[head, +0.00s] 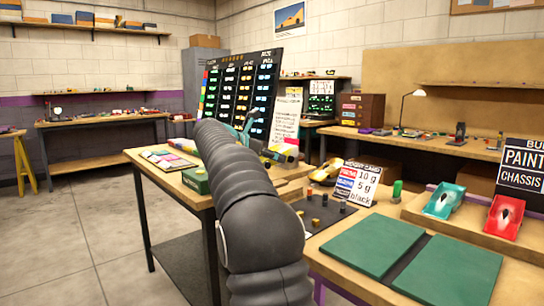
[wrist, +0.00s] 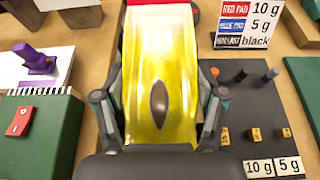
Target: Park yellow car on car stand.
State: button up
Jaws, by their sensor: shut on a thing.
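The yellow car (wrist: 158,65) fills the middle of the wrist view, with a dark oval on its body and a red and white far end. My gripper (wrist: 160,108) has one finger on each side of the car and is shut on it. The car hides the surface directly beneath it. A small purple post on a base (wrist: 38,62) stands on a white-topped block at the left of the wrist view. I cannot tell whether this is the car stand. In the head view my arm covers part of the bench, and the grip is not clear there.
A dark weight board (wrist: 260,105) with small pegs and brass pieces lies right of the car. A weight sign (head: 358,184) stands behind it. Green mats (head: 370,244) lie in front. A green box (head: 195,180) sits left of my arm.

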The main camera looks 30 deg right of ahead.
jog(key=shift+a, duration=0.1)
jog(key=shift+f, duration=0.15)
jog(key=shift+f+b, duration=1.5)
jog(key=shift+f, duration=1.3)
jog(key=shift+p, duration=1.4)
jog(key=shift+f+b, duration=0.55)
jog(key=shift+f, duration=0.6)
jog(key=o, duration=1.4)
jog(key=shift+c, duration=0.2)
jog(key=v, duration=1.2)
